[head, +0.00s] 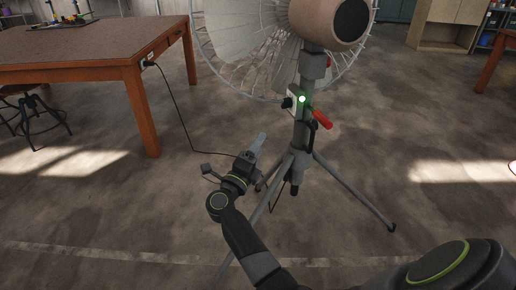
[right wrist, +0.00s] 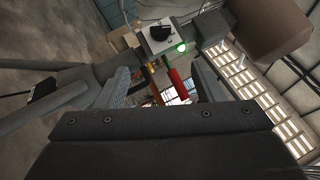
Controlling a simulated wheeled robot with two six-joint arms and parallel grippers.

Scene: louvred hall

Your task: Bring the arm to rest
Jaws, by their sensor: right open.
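My right gripper (head: 257,145) is in the middle of the head view, low beside the fan's tripod stand (head: 301,130). In the right wrist view its two fingers stand apart with nothing gripped between them. A red handle (head: 320,119) sits on the stand, up and right of the gripper and apart from it in the head view. The handle also shows beyond the fingers in the right wrist view (right wrist: 175,82). Near it are a lit green lamp (head: 302,99) and, in the right wrist view, a grey box with a black knob (right wrist: 160,33). My left gripper is out of view.
The large caged fan (head: 328,18) tops the stand, and its tripod leg (head: 352,190) spreads right. A wooden table (head: 90,50) stands left, with a black cable (head: 178,110) running from it to the floor. A stool (head: 35,115) is beneath it. Floor at right is open.

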